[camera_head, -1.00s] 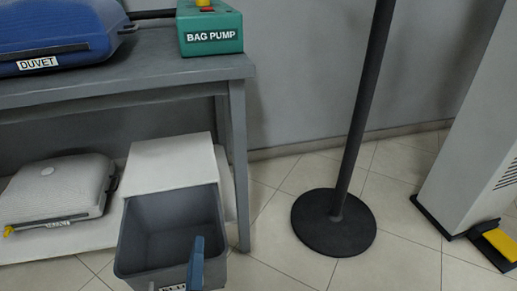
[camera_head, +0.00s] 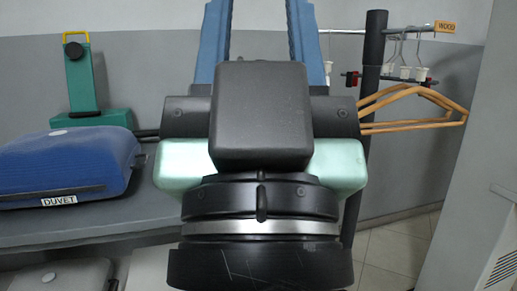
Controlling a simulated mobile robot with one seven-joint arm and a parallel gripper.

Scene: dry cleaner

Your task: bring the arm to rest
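My gripper (camera_head: 258,28) is raised upright close in front of the camera and fills the middle of the view. Its black wrist (camera_head: 262,115) and pale green side parts show below two blue fingers. The fingers point up and stand well apart, with only grey wall showing between them. Their tips are cut off by the top edge. The arm hides the right part of the bench and much of the stand behind it.
A blue duvet bag (camera_head: 65,165) and a green pump (camera_head: 90,118) with a yellow handle stand on the grey bench (camera_head: 150,215) at left. Wooden hangers (camera_head: 412,124) hang from a dark stand (camera_head: 374,60) at right. A grey cabinet (camera_head: 485,170) stands far right.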

